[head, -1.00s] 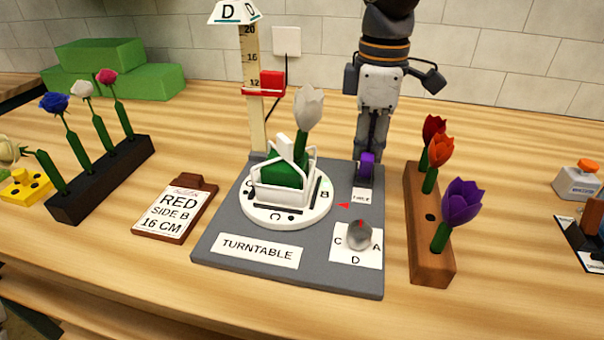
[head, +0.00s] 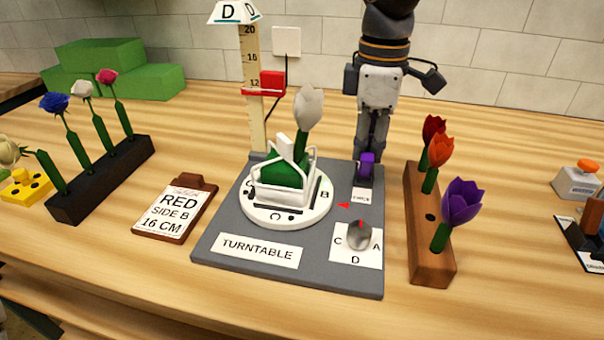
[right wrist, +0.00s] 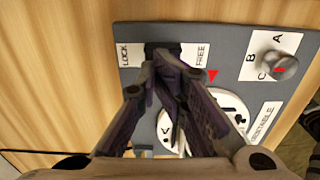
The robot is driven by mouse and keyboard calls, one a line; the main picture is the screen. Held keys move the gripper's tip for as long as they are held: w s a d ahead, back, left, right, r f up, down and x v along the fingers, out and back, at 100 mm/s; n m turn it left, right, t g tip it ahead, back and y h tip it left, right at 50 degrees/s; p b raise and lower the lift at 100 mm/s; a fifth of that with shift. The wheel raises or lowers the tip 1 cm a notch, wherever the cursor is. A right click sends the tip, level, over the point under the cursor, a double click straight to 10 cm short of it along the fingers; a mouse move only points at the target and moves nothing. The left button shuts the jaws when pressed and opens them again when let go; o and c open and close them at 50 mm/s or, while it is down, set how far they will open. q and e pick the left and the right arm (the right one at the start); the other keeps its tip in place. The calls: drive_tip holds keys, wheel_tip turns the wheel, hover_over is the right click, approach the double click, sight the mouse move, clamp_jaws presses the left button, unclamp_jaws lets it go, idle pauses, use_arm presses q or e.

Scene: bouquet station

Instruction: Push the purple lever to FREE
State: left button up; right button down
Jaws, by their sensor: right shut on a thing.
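The purple lever (head: 366,166) stands at the back right of the grey turntable base (head: 225,226). My right gripper (head: 368,152) comes down from above and is shut on the lever. In the right wrist view my fingers (right wrist: 164,72) close around it at a dark slot between the LOCK label (right wrist: 128,53) and the FREE label (right wrist: 198,55). The fingers hide most of the lever there, so I cannot tell its exact setting. My left gripper is not in view.
A white turntable (head: 285,222) with a caged green block and white tulip is left of the lever. A grey knob (head: 360,235) is in front. A wooden flower rack (head: 433,265) stands right, and a height post (head: 252,100) with a red slider behind left.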

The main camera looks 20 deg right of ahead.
drive_tip(key=shift+s+a+f, duration=0.15)
drive_tip(key=shift+s+f, duration=0.05)
drive_tip(key=shift+s, duration=0.05)
drive_tip(key=shift+w+r, duration=0.25)
drive_tip(key=shift+r, duration=0.2)
wheel_tip(320, 180, up, 7)
drive_tip(key=shift+d+f, duration=0.2)
drive_tip(key=shift+w, duration=0.1)
